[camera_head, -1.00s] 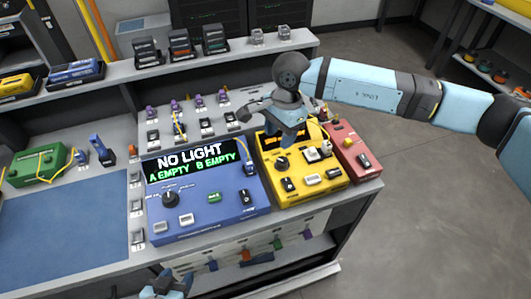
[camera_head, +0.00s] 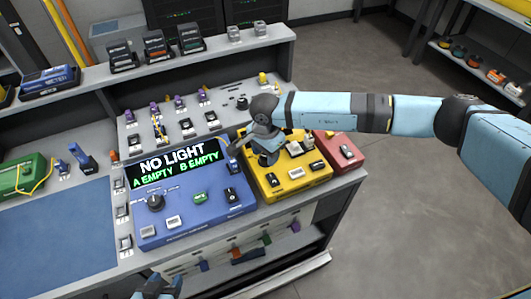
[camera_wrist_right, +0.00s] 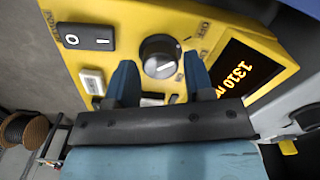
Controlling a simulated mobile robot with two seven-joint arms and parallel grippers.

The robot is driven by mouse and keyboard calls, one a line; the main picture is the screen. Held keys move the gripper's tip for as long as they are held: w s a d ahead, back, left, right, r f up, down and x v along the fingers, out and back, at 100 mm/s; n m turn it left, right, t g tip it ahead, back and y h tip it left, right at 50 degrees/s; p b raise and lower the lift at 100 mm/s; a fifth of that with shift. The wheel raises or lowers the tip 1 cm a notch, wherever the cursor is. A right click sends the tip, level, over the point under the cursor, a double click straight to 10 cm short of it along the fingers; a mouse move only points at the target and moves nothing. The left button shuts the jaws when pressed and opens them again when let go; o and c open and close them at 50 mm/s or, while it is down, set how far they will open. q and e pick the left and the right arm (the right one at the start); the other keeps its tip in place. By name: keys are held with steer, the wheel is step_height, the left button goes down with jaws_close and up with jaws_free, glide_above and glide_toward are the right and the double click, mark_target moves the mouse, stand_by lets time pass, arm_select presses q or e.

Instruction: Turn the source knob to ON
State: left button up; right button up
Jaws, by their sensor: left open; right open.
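The yellow source box (camera_head: 290,180) stands on the bench to the right of the blue meter. Its black round knob (camera_wrist_right: 160,56) has a pale pointer line and shows between my right gripper's fingers in the right wrist view. An OFF label lies beside it. My right gripper (camera_wrist_right: 160,80) is open, one blue finger on each side below the knob; I cannot tell whether they touch it. In the head view my right gripper (camera_head: 266,156) hides the knob and the box's screen. My left gripper (camera_head: 158,289) is at the bottom edge, only partly in view.
The blue meter (camera_head: 185,228) reads NO LIGHT, A EMPTY, B EMPTY. A red box (camera_head: 338,150) stands right of the yellow one. The yellow box also has a power rocker switch (camera_wrist_right: 86,38) and a lit screen (camera_wrist_right: 240,72). A blue mat (camera_head: 65,240) lies clear at left.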

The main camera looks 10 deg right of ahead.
steer(key=shift+f, duration=0.45)
steer(key=shift+c, duration=0.4)
steer(key=c, duration=0.6)
steer(key=shift+o, duration=0.2)
